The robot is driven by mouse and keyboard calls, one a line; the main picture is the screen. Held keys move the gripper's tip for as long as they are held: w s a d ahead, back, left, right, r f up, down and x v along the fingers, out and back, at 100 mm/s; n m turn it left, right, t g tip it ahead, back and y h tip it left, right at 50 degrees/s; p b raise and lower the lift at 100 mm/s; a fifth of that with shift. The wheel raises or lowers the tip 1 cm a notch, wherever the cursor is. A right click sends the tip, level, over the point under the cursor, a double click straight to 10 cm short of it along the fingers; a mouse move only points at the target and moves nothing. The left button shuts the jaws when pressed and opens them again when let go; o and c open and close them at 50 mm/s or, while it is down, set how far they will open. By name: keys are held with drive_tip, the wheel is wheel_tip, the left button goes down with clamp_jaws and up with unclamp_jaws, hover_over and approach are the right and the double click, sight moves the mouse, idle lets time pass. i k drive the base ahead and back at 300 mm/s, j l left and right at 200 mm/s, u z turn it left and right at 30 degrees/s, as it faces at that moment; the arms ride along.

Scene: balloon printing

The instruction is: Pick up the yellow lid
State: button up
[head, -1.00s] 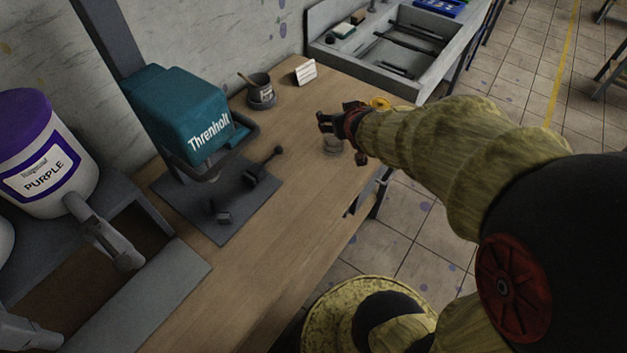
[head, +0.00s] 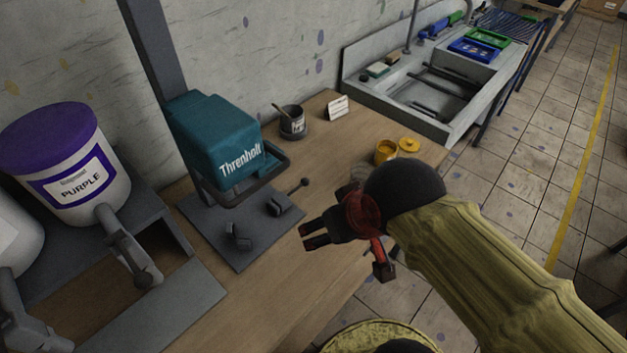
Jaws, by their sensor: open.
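The yellow lid (head: 409,145) is a small round disc with a knob, near the right end of the wooden workbench, by the sink. A yellow cup-like container (head: 386,151) stands just left of it. My gripper (head: 304,240) is open and empty, over the front part of the bench, left of and nearer than the lid. Its fingers point left, away from the lid. A clear glass-like object behind my wrist is mostly hidden.
The teal Threnholt press (head: 215,140) stands on a grey plate (head: 232,238) left of my gripper. A grey pot (head: 292,122) and a white card (head: 338,108) stand at the back. The grey sink (head: 425,92) adjoins the bench. A purple-lidded bucket (head: 62,165) is at left.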

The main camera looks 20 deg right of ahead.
sight(409, 144)
drive_tip(key=z, duration=1.25)
